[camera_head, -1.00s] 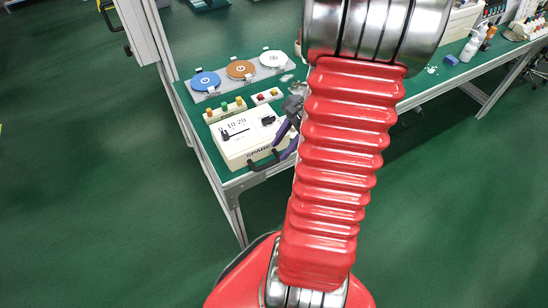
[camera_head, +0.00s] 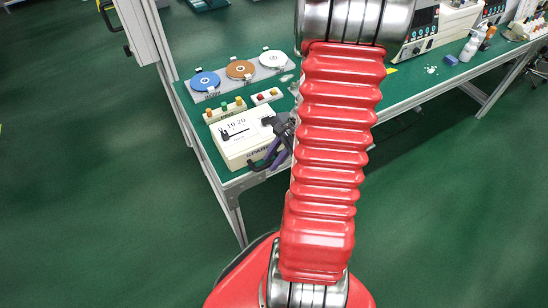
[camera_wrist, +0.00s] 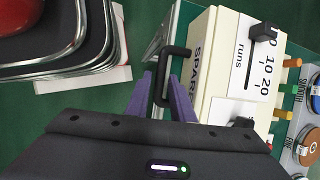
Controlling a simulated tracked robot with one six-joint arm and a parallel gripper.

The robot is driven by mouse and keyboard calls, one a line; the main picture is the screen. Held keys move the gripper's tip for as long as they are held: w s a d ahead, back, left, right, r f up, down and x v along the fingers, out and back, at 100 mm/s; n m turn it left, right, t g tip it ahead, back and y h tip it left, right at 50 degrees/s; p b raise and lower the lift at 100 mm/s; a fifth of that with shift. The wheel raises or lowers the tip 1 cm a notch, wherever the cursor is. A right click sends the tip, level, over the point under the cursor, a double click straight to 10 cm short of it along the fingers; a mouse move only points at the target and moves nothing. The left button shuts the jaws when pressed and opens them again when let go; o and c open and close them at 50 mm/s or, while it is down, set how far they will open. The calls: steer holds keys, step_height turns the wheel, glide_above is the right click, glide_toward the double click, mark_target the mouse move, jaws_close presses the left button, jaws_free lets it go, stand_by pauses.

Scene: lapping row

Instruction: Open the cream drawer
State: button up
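The cream drawer (camera_head: 233,158) is in a cream box on the near left corner of the green bench, its front lettered SPARE. That front also shows in the wrist view (camera_wrist: 199,75), and I see no clear gap around it. Its black bar handle (camera_wrist: 161,75) sticks out from the front. My gripper (camera_wrist: 162,80) has two purple fingers, apart, one on each side of the handle bar. The bar lies between the fingertips, and I see no firm grip on it. In the head view my gripper (camera_head: 272,152) is at the drawer front, partly hidden by my arm.
Black sliders stand on the box top (camera_wrist: 250,65). Behind it are button boxes (camera_head: 225,110) and a plate of blue, brown and white discs (camera_head: 240,78). Bottles (camera_head: 472,45) and instruments stand farther right. The floor before the bench is clear.

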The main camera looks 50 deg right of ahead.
jaws_close()
stand_by(0.4)
